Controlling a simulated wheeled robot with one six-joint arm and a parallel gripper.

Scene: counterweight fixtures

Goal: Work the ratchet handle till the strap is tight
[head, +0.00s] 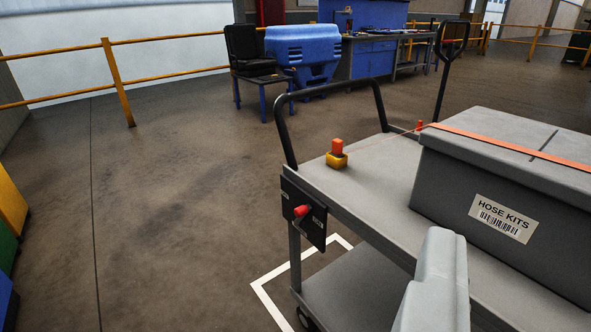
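An orange strap (515,147) lies across the lid of a grey box (455,180) labelled "HOSE KITS". The box stands on the grey top deck (375,180) of a trolley. A black plate (318,228) on the trolley's near left end carries a red knob (302,210), which may be the ratchet handle. A yellow block with an orange top (338,153) sits on the deck left of the box. I cannot tell how tight the strap is. A pale grey part of my own body rises at the bottom right; no gripper fingers show.
A black push bar (335,88) rises from the trolley's left end. White floor marking (272,297) runs beside its wheel. Bare floor (180,200) lies to the left. Yellow railings (117,80), a chair (247,52) and a blue workbench (372,60) stand behind.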

